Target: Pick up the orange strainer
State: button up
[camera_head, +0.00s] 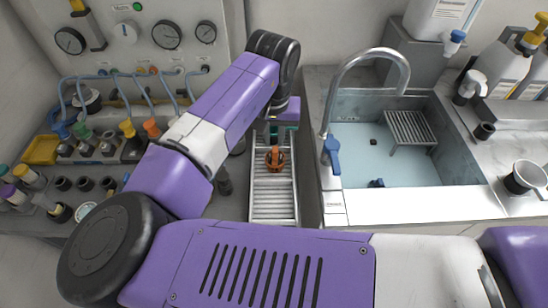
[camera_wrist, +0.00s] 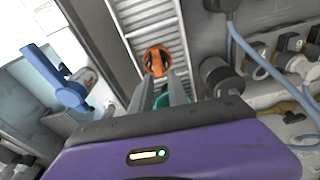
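The orange strainer (camera_head: 275,158) lies on a pale slatted rack (camera_head: 273,208) left of the sink. It also shows in the wrist view (camera_wrist: 157,60), just beyond the fingertips and roughly in line with the gap between them. My gripper (camera_wrist: 159,80) is open, its two grey fingers apart with no object held. In the head view it hangs behind the strainer, over the rack's far end, mostly hidden by my wrist. A teal-green item (camera_wrist: 161,101) shows between the fingers in the wrist view; what it is cannot be told.
The sink (camera_head: 390,150) with a curved faucet (camera_head: 366,55) and blue lever (camera_head: 332,155) stands right of the rack. Left are blue hoses, valves, dark fittings and a yellow tray (camera_head: 41,150). A dark upright fitting (camera_head: 224,181) stands close to the rack's left side.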

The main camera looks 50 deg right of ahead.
aim_at(275, 150)
jog(key=shift+w+d+f+p, duration=0.1)
jog(key=shift+d+f+p, duration=0.1)
jog(key=shift+f, duration=1.5)
jog(key=shift+d+f+p, duration=0.15)
jog(key=shift+f+p, duration=0.05)
jog(key=shift+f, duration=1.5)
jog(key=shift+c, duration=0.2)
grip_shut()
